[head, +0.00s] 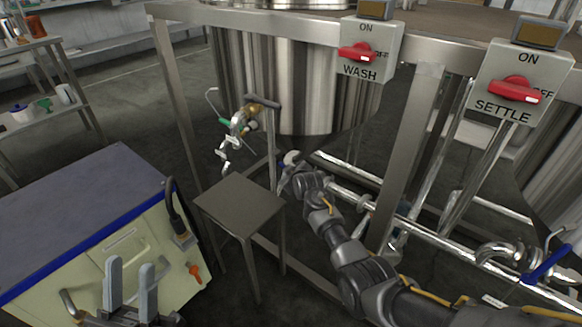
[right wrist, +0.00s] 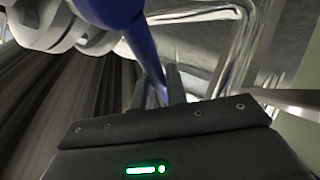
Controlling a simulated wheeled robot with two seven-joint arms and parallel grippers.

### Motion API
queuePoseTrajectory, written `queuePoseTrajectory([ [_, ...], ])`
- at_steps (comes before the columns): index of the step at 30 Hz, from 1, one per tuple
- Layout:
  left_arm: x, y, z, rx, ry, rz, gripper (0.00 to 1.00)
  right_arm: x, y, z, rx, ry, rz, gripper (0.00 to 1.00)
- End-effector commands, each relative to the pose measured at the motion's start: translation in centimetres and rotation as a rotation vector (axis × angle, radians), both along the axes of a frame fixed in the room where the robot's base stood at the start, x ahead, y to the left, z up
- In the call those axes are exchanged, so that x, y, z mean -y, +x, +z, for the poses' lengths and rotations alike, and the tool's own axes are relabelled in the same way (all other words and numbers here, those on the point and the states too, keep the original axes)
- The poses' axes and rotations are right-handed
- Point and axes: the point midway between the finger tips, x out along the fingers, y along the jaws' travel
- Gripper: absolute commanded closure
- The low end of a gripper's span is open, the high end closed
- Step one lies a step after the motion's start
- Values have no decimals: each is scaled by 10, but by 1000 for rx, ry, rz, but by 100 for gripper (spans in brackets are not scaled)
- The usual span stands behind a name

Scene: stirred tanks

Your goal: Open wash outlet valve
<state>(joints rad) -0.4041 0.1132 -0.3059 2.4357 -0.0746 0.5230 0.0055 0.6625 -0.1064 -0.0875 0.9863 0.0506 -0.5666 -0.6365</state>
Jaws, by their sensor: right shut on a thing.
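The wash tank (head: 305,85) stands behind the frame under the WASH switch box. At its lower outlet is a pale valve fitting (head: 291,157), largely hidden behind my right gripper (head: 286,176). In the right wrist view a blue valve handle (right wrist: 148,52) runs down from the metal pipework to between my right fingers (right wrist: 170,88), which are shut on it. How far the handle is turned is hard to tell. My left gripper (head: 131,282) is open and empty at the bottom left, in front of the cabinet.
A small grey stand (head: 238,205) is just left of my right arm. A blue-topped cabinet (head: 80,215) fills the lower left. Steel frame posts and pipes surround the valve. A second blue-handled valve (head: 545,264) is at the right. The SETTLE switch box (head: 520,82) is above it.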

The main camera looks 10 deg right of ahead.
Motion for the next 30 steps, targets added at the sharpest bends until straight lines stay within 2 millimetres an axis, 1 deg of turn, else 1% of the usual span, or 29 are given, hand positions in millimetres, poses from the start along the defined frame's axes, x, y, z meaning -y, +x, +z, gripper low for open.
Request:
queuePoseTrajectory([
  [1, 6, 4, 2, -60, 29, -14, 64, -2, 1, 2, -30, -26, 4, 100],
  [3, 14, 10, -3, -137, 67, -30, 64, -3, 3, -3, -75, -64, 4, 100],
  [6, 20, 14, -10, -189, 95, -40, 64, -5, 4, -13, -128, -108, 3, 100],
  [11, 23, 16, -14, -216, 109, -47, 64, -4, 5, -18, -163, -136, 1, 100],
  [19, 23, 16, -15, -216, 109, -47, 64, -4, 5, -18, -164, -137, 1, 100],
  [20, 23, 16, -15, -216, 109, -47, 64, -4, 5, -18, -164, -137, 1, 83],
  [24, 23, 16, -14, -215, 109, -46, 64, -4, 5, -18, -164, -136, 0, 65],
  [30, 22, 16, -14, -215, 108, -45, 64, -4, 5, -18, -162, -136, 0, 64],
])
